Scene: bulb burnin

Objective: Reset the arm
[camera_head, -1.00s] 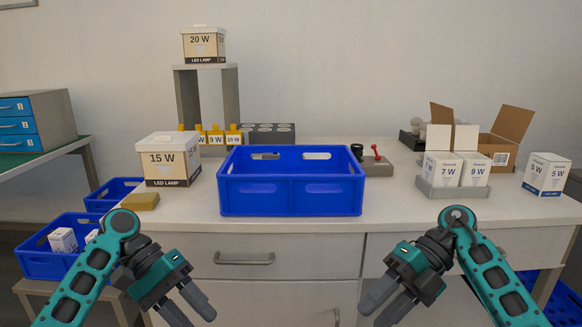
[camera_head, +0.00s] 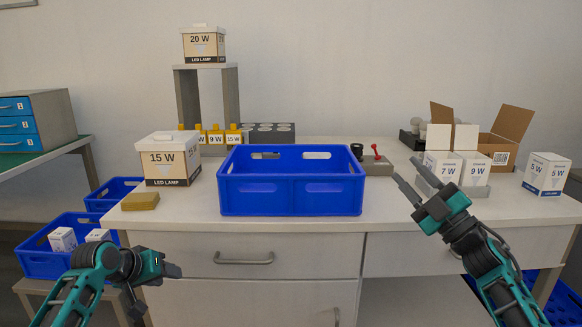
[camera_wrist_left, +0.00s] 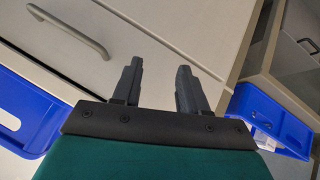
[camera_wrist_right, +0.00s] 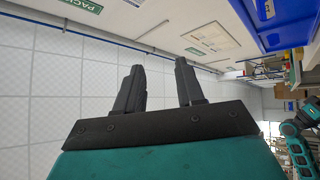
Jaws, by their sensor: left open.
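My left gripper (camera_head: 160,288) is low in front of the workbench at the left, below the bench top, with its fingers apart and empty. The left wrist view shows its two fingers (camera_wrist_left: 160,80) spread in front of the drawer fronts. My right gripper (camera_head: 404,167) is raised at the right, its fingers pointing up and to the left. In the head view it overlaps the bench top near the grey holder with the 7 W and 9 W boxes. The right wrist view shows its fingers (camera_wrist_right: 160,75) apart with nothing between them.
A blue crate (camera_head: 290,201) stands mid-bench. A 15 W box (camera_head: 168,160) and a tan sponge-like block (camera_head: 140,201) are left of it. Lamp boxes (camera_head: 443,166), an open carton (camera_head: 500,145) and a 5 W box (camera_head: 547,173) stand right. Blue bins (camera_head: 40,262) sit lower left.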

